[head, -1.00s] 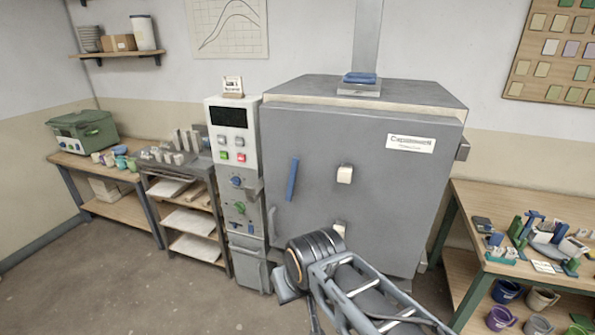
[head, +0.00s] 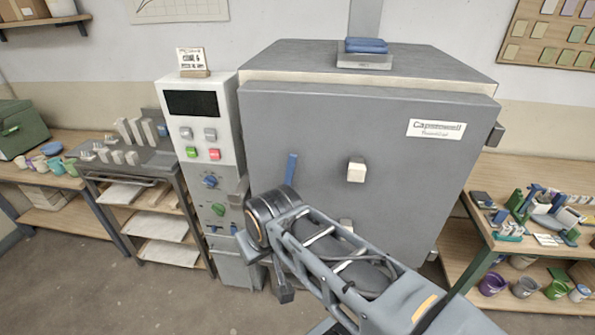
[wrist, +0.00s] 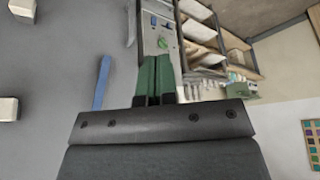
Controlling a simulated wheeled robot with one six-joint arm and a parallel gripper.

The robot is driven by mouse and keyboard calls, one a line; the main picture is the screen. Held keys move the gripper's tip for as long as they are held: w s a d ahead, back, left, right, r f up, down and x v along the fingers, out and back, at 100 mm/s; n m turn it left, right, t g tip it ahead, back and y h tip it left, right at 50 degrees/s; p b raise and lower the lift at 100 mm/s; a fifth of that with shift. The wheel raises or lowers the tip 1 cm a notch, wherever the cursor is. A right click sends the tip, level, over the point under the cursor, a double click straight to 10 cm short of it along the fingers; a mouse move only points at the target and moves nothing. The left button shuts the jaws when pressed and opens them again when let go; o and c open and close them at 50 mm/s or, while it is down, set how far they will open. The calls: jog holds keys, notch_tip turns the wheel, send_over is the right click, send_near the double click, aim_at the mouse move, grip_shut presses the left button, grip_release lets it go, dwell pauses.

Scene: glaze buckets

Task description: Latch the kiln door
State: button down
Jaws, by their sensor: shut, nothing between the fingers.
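The grey kiln door (head: 420,190) fills the front of the kiln and looks shut or nearly so; I cannot tell whether a small gap remains. A blue bar handle (head: 291,168) stands near its left edge, almost upright, its lower part hidden by my arm. In the wrist view the blue handle (wrist: 103,82) lies left of my gripper (wrist: 157,62). The green fingers are together, empty, apart from the handle and pointing towards the control panel side. In the head view my wrist hides the fingers.
A control panel (head: 195,150) with buttons and knobs stands left of the door. A white plug (head: 356,171) sticks out of the door, with another lower down. A workbench (head: 545,250) with small items and buckets is at right. A low shelf rack (head: 125,170) is at left.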

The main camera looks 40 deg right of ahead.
jog(key=w+d+r+m+b, duration=0.2)
jog(key=w+d+m+b, duration=0.2)
jog(key=w+d+b, duration=0.55)
jog(key=d+r+m+t+y+b, duration=0.1)
jog(key=d+r+m+t+b, duration=0.1)
jog(key=d, duration=1.5)
jog(key=shift+s+d+r+m+t, duration=0.2)
jog(key=shift+d+m+t, duration=0.15)
jog(key=shift+m+t, duration=0.2)
jog(key=shift+w, duration=0.1)
jog(key=p, duration=0.2)
send_near(288, 181)
jog(key=shift+w+d+f, duration=0.3)
jog(key=shift+w+f, duration=0.3)
jog(key=shift+f, duration=0.05)
jog(key=shift+w+d+f, duration=0.3)
jog(key=shift+w+f, duration=0.25)
jog(key=shift+f, duration=0.15)
jog(key=shift+w+d+f, duration=0.3)
jog(key=shift+w+f, duration=0.3)
jog(key=shift+f, duration=0.05)
jog(key=shift+b, duration=0.3)
